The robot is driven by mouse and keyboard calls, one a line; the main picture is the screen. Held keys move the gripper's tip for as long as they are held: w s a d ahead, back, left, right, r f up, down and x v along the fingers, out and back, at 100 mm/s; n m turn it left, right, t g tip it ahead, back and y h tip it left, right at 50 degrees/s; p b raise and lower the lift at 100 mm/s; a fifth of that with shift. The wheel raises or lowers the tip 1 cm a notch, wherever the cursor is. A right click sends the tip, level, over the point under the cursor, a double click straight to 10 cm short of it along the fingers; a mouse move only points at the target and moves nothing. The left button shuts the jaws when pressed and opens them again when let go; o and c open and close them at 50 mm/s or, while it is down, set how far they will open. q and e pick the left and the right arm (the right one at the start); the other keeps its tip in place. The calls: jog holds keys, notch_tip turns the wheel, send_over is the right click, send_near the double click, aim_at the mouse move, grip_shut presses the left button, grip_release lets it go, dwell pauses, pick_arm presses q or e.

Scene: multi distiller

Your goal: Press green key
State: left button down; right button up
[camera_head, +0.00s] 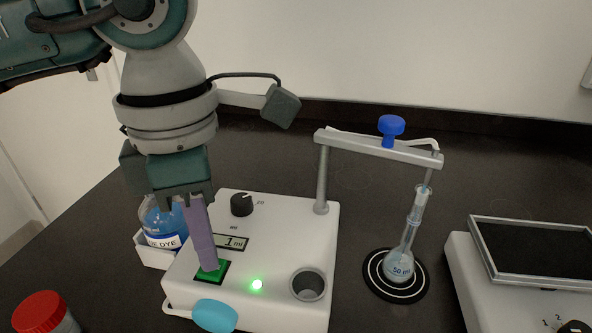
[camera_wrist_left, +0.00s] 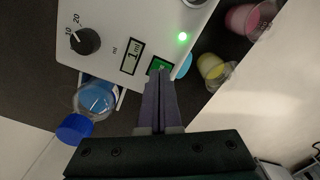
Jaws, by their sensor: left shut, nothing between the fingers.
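The green key (camera_head: 222,266) sits on the top front of the white dispenser box (camera_head: 275,232). My left gripper (camera_head: 208,268) points down with its purple fingers together and empty. Its fingertips are at the key and cover part of it; they look to be touching it. In the left wrist view the green key (camera_wrist_left: 161,66) shows just beyond the fingertips of my left gripper (camera_wrist_left: 158,76). A small display (camera_head: 232,242) beside the key reads 1 ml. A green light (camera_head: 257,284) glows on the box. My right gripper is not in view.
A blue dye bottle (camera_head: 163,226) stands in a holder left of the box. A red-capped bottle (camera_head: 42,312) is front left.

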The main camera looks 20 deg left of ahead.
pick_arm(q)
notch_tip(320, 180, up, 6)
jog(key=p, duration=0.4)
jog(key=shift+r, duration=0.2)
